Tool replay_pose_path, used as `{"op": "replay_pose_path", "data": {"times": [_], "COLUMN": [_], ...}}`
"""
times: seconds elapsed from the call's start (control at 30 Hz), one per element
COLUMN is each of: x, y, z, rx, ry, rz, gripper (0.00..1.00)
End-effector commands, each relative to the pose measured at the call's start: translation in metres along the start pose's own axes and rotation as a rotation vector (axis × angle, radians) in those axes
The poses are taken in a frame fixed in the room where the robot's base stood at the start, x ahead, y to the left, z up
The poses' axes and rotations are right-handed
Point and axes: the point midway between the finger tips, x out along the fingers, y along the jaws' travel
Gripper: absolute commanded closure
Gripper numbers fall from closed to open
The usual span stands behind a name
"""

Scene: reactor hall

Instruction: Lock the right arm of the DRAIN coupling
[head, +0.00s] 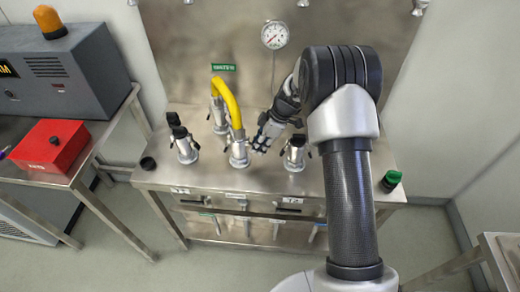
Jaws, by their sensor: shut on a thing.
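Several metal couplings stand on the steel bench. A yellow hose (234,103) arches from a rear coupling (217,118) down into the front middle coupling (239,154). The name labels are too small to read, so I cannot tell by text which one is DRAIN. My gripper (262,146) is at the right side of the front middle coupling, with its fingers shut on what appears to be that coupling's right arm. The fingers hide most of this arm, and its exact angle cannot be told.
A black-topped coupling (185,149) stands to the left and another coupling (295,155) close to the right of my gripper. A green-topped knob (391,180) is at the bench's right end. A pressure gauge (275,35) is on the back panel. A red box (48,147) sits on the left table.

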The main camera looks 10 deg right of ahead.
Motion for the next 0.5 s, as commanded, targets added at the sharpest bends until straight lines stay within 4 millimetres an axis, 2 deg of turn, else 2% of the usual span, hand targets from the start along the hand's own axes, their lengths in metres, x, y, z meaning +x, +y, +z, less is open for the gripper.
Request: {"op": "replay_pose_path", "data": {"times": [0.3,0.33,0.5], "x": [0.0003,0.0003,0.0002], "y": [-0.0010,-0.0010,-0.0007], "z": [0.0003,0.0003,0.0002], "rx": [0.000,0.000,0.000], "ry": [0.003,0.003,0.002], "rz": [-0.003,-0.003,-0.002], "gripper": [1.00,0.82,0.71]}}
